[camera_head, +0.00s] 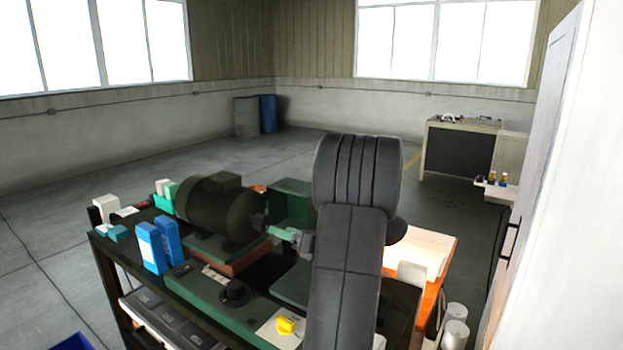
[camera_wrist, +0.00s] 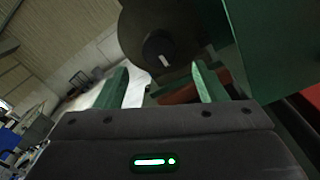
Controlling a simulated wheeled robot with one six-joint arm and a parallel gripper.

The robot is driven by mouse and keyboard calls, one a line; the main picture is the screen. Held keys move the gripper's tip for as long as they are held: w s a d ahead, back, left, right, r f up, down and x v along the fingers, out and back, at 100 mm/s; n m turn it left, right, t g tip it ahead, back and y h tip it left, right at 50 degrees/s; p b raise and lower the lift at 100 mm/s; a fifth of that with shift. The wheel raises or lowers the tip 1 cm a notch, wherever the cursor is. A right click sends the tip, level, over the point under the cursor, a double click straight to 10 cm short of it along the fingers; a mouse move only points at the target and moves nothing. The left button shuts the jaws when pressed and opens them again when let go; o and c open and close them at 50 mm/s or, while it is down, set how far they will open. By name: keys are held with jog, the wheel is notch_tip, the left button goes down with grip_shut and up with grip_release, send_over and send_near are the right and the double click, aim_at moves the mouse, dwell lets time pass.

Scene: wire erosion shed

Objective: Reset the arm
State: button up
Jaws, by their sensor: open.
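My arm rises in front of the workbench in the head view and hides part of it. My gripper shows at the bench in the head view (camera_head: 285,234), by the green housing of the machine. In the wrist view its two green fingers (camera_wrist: 160,88) stand apart with nothing between them. Beyond the fingers is the round dark end of the motor (camera_wrist: 158,45), which also shows in the head view (camera_head: 215,210). I cannot tell the exact gap between the fingers and the motor.
The dark bench (camera_head: 135,240) holds two blue boxes (camera_head: 152,247), a yellow item (camera_head: 287,325) and small cartons. An orange cart (camera_head: 432,300) and metal cylinders (camera_head: 455,330) stand at right, near a tall white cabinet (camera_head: 560,190). Open floor (camera_head: 330,155) lies behind the bench.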

aim_at(267, 225)
jog(key=p+x, duration=0.1)
jog(key=x, duration=0.8)
jog(key=shift+w+f, duration=0.1)
jog(key=shift+f, duration=0.05)
jog(key=n+b, duration=0.2)
jog(key=n, duration=0.1)
jog(key=shift+n+b, duration=1.05)
jog(key=shift+n, duration=0.05)
jog(key=n+b, duration=0.4)
jog(key=shift+n, duration=0.4)
jog(key=n+b, duration=0.4)
jog(key=n, duration=0.1)
jog(key=n+b, duration=0.2)
jog(key=n, duration=0.1)
jog(key=n+b, duration=0.1)
jog(key=n, duration=0.1)
jog(key=shift+r, duration=0.3)
